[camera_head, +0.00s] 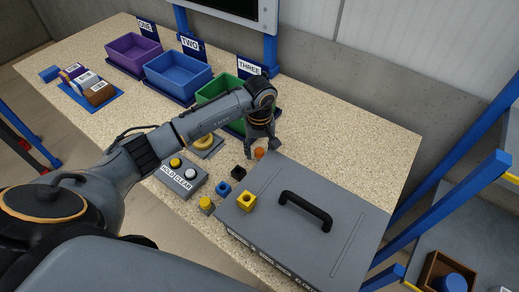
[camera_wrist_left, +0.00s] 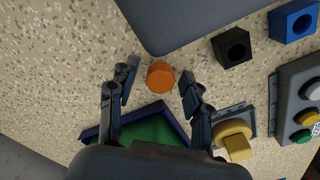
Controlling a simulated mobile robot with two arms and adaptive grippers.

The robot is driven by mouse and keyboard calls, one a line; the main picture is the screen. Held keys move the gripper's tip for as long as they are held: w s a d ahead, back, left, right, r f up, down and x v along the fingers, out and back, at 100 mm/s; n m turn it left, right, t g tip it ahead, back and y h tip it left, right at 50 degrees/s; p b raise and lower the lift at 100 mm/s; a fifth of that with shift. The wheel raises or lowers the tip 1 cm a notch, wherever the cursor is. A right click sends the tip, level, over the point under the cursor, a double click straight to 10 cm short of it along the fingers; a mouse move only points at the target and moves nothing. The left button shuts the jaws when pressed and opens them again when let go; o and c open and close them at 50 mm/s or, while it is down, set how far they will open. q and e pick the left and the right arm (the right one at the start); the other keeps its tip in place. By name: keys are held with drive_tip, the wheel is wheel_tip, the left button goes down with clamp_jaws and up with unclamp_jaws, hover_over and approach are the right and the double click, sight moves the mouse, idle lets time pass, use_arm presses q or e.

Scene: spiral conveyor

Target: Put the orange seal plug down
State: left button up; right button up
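The orange seal plug (camera_head: 259,154) sits on the speckled table beside the grey lidded case, just below my left gripper (camera_head: 262,143) in the head view. In the left wrist view the plug (camera_wrist_left: 160,76) lies between the tips of my left gripper (camera_wrist_left: 158,84), with a gap on both sides. The left gripper is open and points down. Its fingers do not appear to touch the plug. My right gripper is in neither view.
The grey case (camera_head: 345,215) with a black handle is close by. Black (camera_head: 238,172), blue (camera_head: 223,188) and yellow (camera_head: 246,201) blocks are near it. A button box (camera_head: 180,178) and green bin (camera_head: 215,88) are left. Bare table lies at right (camera_head: 350,150).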

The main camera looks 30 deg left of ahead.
sight(260, 150)
use_arm(q)
drive_tip(key=shift+r, duration=0.35)
wheel_tip(260, 150, up, 12)
drive_tip(key=b, duration=0.3)
drive_tip(key=shift+f, duration=0.15)
